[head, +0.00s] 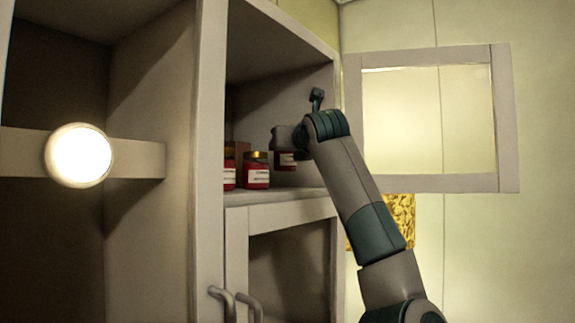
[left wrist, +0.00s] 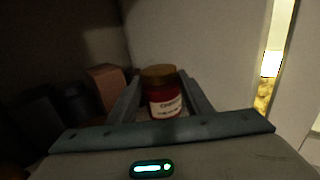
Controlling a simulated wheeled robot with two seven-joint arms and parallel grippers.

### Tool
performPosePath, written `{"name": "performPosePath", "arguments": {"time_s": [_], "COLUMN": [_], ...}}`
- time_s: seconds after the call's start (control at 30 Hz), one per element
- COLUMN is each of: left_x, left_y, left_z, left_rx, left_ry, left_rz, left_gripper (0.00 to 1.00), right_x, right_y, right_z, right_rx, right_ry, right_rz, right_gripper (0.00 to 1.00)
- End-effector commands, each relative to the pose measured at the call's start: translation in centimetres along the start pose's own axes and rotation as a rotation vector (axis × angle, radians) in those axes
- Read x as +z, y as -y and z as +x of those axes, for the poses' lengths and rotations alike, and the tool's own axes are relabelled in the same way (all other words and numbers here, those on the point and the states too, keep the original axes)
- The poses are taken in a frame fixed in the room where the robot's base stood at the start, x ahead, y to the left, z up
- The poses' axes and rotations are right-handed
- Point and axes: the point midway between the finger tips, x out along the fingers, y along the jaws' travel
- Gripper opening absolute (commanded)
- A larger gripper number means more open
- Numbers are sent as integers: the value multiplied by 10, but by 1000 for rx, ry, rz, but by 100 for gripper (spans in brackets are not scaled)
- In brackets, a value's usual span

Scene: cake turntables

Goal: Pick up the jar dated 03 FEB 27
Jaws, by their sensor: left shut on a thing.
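My left gripper (head: 284,140) is inside the open cabinet, shut on a red jar with a gold lid (head: 287,161). In the left wrist view the held jar (left wrist: 162,94) sits between the two fingers (left wrist: 163,98), upright, with a white label; its date is too small to read. In the head view its base appears higher than the other jars' bases. Two similar red jars, one at the left (head: 229,171) and one beside it (head: 256,171), stand on the shelf; their label dates are unreadable. My right gripper is not in view.
The cabinet shelf (head: 285,194) has bare room right of the standing jars. A brown box (head: 241,150) is behind them; it also shows in the left wrist view (left wrist: 106,88). An open door frame (head: 505,120) stands at the right. A round lamp (head: 79,156) is at the left.

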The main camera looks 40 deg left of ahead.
Motion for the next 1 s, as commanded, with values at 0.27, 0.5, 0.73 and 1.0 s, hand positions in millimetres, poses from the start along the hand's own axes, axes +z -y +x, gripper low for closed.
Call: {"name": "performPosePath", "arguments": {"time_s": [0.27,0.5,0.73,1.0], "left_x": [33,57,67,68], "left_y": [41,65,75,76], "left_z": [-46,-75,-87,-88], "left_rx": [-5,-3,0,0], "left_ry": [4,3,2,2], "left_rz": [3,2,0,0], "left_gripper": [18,18,18,18], "right_x": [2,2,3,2], "right_y": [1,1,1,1], "right_z": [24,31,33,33], "right_rx": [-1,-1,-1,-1], "right_ry": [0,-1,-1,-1], "right_rz": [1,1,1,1], "right_gripper": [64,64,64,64]}}
